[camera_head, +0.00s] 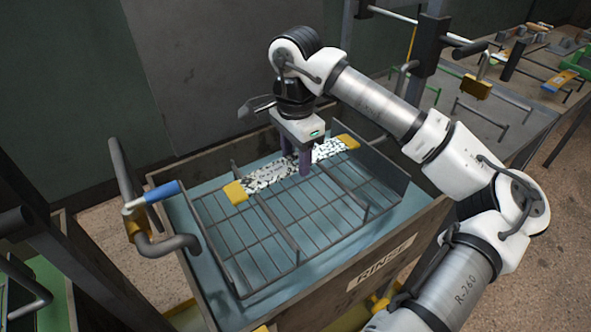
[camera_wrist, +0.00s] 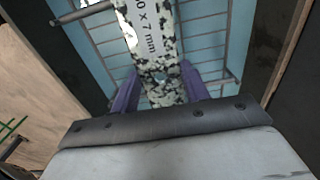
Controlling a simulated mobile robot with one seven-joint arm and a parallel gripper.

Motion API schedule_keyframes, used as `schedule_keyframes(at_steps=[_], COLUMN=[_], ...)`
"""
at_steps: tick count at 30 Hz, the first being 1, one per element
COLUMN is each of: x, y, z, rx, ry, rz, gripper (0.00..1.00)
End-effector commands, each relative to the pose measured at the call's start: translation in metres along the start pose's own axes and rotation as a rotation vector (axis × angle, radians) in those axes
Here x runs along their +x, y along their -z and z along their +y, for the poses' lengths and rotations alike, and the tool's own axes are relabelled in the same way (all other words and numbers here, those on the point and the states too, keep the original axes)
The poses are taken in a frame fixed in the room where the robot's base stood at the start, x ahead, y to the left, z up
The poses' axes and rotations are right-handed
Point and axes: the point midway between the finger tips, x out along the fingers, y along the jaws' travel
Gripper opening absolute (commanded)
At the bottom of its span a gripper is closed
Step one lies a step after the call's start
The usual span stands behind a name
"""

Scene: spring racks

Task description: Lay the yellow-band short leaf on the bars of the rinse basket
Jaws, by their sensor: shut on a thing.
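The short leaf (camera_head: 273,178) is a speckled black-and-white strip with yellow bands at both ends. In the head view it lies across the far part of the rinse basket (camera_head: 238,248), a wire basket with dark bars. My gripper (camera_head: 297,165) is above the basket, pointing down, with its purple fingers shut on the leaf's middle. In the wrist view the speckled leaf (camera_wrist: 160,50) runs between the two fingers (camera_wrist: 160,88), with part of a printed size label showing. I cannot tell whether the leaf touches the bars.
The basket sits in a wooden tank marked RINSE (camera_head: 385,262) with blue liquid. A bent pipe with a blue-and-white handle (camera_head: 152,197) stands at the left. A dark post (camera_head: 428,50) and a bench with racks (camera_head: 500,105) are at the right.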

Motion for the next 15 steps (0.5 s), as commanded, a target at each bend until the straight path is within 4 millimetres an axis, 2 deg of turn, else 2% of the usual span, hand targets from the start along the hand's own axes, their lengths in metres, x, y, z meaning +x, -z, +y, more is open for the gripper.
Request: schedule_keyframes(at_steps=[8, 15], x=[0.016, 0.047], y=[0.000, 0.000], z=[0.000, 0.000], rx=[-0.001, -0.001], ry=[0.002, 0.003], rz=[0.000, 0.000], gripper=[0.09, 0.09])
